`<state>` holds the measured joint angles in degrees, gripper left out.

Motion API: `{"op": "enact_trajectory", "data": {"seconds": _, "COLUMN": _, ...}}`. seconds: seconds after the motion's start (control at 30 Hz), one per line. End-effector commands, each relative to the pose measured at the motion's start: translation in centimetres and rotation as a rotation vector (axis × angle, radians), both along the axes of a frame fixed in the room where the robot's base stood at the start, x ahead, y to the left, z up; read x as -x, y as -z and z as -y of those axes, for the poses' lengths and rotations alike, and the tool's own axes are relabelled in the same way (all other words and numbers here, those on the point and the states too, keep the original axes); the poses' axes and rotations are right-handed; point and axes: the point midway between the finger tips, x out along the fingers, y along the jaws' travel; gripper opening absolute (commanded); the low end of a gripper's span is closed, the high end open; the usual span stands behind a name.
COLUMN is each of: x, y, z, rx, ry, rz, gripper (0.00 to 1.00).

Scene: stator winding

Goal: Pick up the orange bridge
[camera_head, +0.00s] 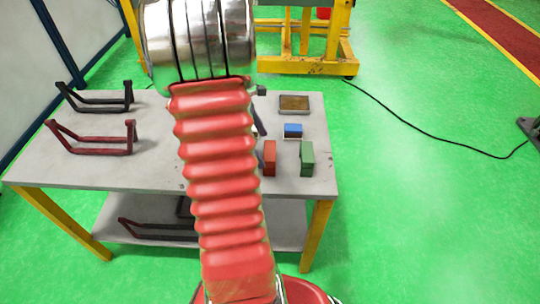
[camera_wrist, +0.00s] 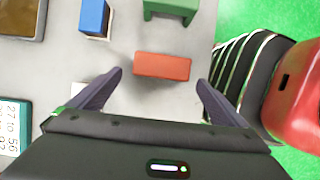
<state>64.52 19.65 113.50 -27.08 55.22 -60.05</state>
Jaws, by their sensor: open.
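The orange bridge (camera_head: 269,157) stands on the grey table, right of my arm in the head view. In the wrist view the orange bridge (camera_wrist: 162,66) shows as a red-orange block lying crosswise just beyond and between the fingertips of my gripper (camera_wrist: 159,80). The fingers are spread wide and empty, with a gap on both sides of the bridge. I cannot tell how high they are above it. In the head view my arm hides most of the gripper.
A green bridge (camera_head: 307,158) stands right of the orange one. A blue block (camera_head: 293,130) and a tray (camera_head: 294,103) lie behind. A numbered card (camera_wrist: 14,125) shows at the left in the wrist view. Dark red (camera_head: 95,140) and black (camera_head: 95,100) handled frames sit at the table's left.

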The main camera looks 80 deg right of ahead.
Motion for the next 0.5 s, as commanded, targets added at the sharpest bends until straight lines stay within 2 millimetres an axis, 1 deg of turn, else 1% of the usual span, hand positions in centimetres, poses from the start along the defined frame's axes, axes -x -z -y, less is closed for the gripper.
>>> {"op": "enact_trajectory", "data": {"seconds": 0.03, "x": 0.3, "y": 0.7, "z": 0.0, "rx": -0.003, "ry": 0.002, "rz": -0.002, "gripper": 0.97}}
{"op": "enact_trajectory", "data": {"seconds": 0.17, "x": 0.7, "y": 1.6, "z": 0.1, "rx": -0.001, "ry": 0.003, "rz": 0.0, "gripper": 0.97}}
{"op": "enact_trajectory", "data": {"seconds": 0.5, "x": 0.7, "y": 1.7, "z": 0.1, "rx": -0.001, "ry": 0.001, "rz": 0.001, "gripper": 0.97}}
